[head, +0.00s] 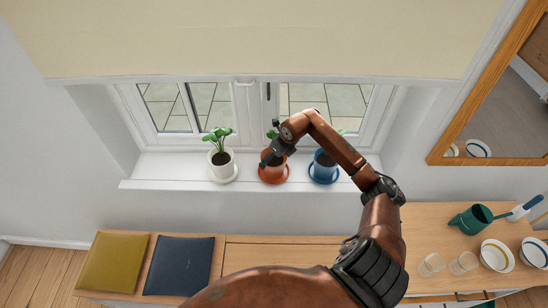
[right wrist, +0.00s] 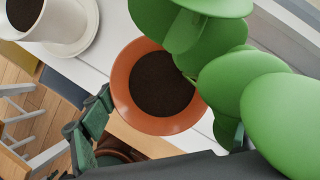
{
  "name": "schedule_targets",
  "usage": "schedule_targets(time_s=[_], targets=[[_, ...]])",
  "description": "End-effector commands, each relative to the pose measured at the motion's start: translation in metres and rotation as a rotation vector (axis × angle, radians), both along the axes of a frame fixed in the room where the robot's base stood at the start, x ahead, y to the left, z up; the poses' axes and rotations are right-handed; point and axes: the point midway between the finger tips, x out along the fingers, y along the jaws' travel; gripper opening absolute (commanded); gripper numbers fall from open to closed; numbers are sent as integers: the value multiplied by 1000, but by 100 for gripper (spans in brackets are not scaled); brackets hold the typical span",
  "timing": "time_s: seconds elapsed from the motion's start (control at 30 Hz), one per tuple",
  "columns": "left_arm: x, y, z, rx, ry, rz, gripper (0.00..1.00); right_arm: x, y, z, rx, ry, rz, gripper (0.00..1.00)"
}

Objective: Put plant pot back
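Three plant pots stand in a row on the white windowsill (head: 150,172): a white one (head: 221,171), an orange one (head: 272,174) and a blue one (head: 323,172), each on a matching saucer. My right gripper (head: 266,159) is at the rim of the orange pot, partly covering it. In the right wrist view the orange pot (right wrist: 119,96) holds dark soil, and large green leaves cover its right side. Dark green finger parts (right wrist: 88,125) are beside its left rim; whether they grip it is unclear. My left gripper is not in view.
Below the sill a wooden bench (head: 265,256) carries yellow (head: 113,262) and dark blue (head: 180,266) cushions. At right are a green watering can (head: 472,219), glasses (head: 432,265) and bowls (head: 496,255). A blind (head: 250,40) hangs above; a wood-framed mirror (head: 500,115) is at right.

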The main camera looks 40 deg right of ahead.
Motion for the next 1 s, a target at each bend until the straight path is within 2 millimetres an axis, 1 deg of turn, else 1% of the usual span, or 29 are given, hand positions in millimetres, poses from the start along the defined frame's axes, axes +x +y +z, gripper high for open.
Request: schedule_targets(time_s=[0.03,0.13,0.4,0.47,0.53,0.67,0.8,1.0], targets=[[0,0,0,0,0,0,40,0,0,0,0,0,0,88],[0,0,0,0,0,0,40,0,0,0,0,0,0,93],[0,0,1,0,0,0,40,0,0,1,0,0,0,93],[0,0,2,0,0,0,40,0,0,3,0,0,0,93],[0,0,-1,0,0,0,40,-2,-1,8,-2,-2,1,93],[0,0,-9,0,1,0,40,-10,-2,25,-6,-3,2,93],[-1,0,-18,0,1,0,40,-21,-4,53,-7,-3,0,93],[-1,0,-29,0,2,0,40,-36,-5,88,-5,-1,0,93]])
